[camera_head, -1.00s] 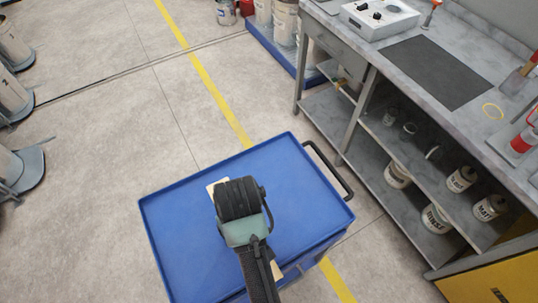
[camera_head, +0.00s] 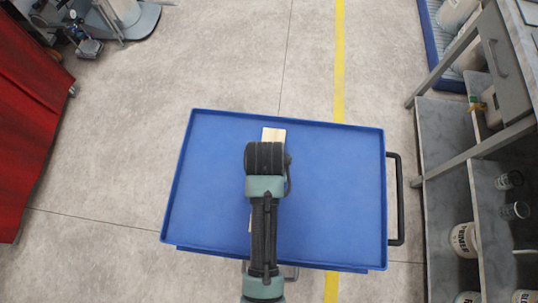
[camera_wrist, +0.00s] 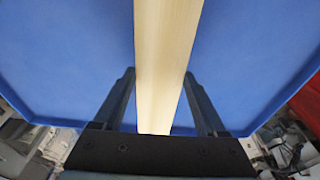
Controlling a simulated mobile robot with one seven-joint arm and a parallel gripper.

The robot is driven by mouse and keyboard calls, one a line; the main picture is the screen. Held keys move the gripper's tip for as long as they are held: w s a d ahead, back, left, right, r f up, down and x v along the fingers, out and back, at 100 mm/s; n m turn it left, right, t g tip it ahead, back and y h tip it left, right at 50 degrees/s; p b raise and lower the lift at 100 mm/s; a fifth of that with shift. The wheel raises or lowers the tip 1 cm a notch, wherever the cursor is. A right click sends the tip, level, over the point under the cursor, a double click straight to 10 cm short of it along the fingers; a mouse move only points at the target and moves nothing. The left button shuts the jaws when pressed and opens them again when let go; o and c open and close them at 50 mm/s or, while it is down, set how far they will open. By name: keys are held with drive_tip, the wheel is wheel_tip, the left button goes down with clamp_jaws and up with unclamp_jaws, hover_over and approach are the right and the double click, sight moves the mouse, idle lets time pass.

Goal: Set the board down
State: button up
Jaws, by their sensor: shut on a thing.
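The board (camera_wrist: 166,40) is a pale, narrow strip of wood. In the wrist view it runs lengthwise between the two dark fingers of my gripper (camera_wrist: 158,76), which is shut on it. In the head view one end of the board (camera_head: 273,134) shows beyond my wrist, and a sliver shows lower down beside my arm; its middle is hidden. The board is over the blue tray top of a cart (camera_head: 335,190). I cannot tell whether it touches the tray surface.
The tray has a raised rim and is otherwise bare. A black handle (camera_head: 400,200) juts from its right side. A grey workbench with shelves of cans (camera_head: 463,238) stands at the right. A red curtain (camera_head: 28,110) hangs at the left. Open floor lies beyond the cart.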

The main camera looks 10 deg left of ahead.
drive_tip(key=shift+f, duration=1.55)
drive_tip(key=shift+d+f, duration=0.1)
drive_tip(key=shift+f, duration=0.05)
drive_tip(key=o, duration=1.4)
